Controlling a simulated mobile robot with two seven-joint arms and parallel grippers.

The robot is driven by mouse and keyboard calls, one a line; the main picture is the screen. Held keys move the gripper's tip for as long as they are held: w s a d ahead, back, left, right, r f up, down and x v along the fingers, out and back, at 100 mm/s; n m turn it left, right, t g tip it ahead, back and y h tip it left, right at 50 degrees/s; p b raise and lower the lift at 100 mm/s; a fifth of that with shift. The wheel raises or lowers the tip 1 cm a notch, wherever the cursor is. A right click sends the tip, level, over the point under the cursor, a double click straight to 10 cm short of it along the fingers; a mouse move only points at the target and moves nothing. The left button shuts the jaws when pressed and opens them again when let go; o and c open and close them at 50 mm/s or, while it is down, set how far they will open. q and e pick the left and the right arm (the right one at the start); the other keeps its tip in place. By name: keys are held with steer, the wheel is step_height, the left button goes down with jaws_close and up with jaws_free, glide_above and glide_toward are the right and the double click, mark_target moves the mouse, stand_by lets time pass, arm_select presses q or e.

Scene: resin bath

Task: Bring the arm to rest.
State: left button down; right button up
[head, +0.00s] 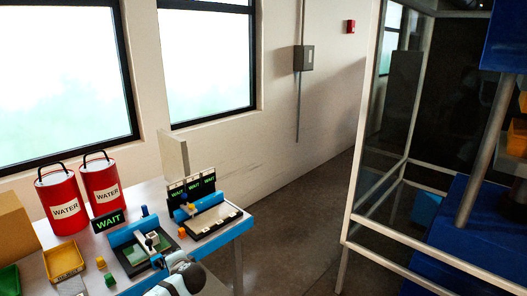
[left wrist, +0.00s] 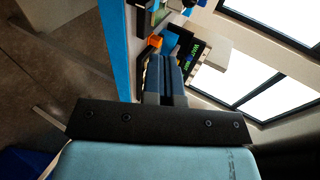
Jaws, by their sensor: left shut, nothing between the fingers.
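My left gripper (left wrist: 163,68) shows in the left wrist view with its two dark fingers together and nothing between them. It points toward the blue-edged workbench. In the head view part of my white left arm comes in at the bottom, in front of the bench's near edge; the fingertips there are too small to make out. My right gripper is in neither view.
The workbench (head: 238,228) carries two red water cans (head: 65,208), a yellow bin (head: 63,262), blue-framed stations and "WAIT" displays (head: 108,221). A framed enclosure (head: 392,262) stands at right. Open floor (head: 290,240) lies between.

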arm_select(q)
steer(key=s+d+f+h+p, duration=0.1)
steer(key=s+d+f+h, duration=0.25)
steer(key=s, duration=0.35)
steer(key=s+d+f+n+h+p, duration=0.1)
steer(key=s+d+f+h, duration=0.1)
steer(key=s+d+f, duration=0.3)
steer(key=s+d+f+h+p, duration=0.1)
steer(key=s+d+f+h, duration=0.2)
steer(key=s, duration=0.5)
steer(key=s+r+n+t+h+p, duration=0.1)
steer(key=s+r+n, duration=0.1)
steer(key=s, duration=0.6)
steer(key=s+r+n+h, duration=0.2)
steer(key=s+n, duration=0.1)
steer(key=s, duration=0.6)
steer(key=shift+s+d+t+p, duration=0.2)
steer(key=shift+t+p, duration=0.2)
steer(key=shift+h, duration=0.25)
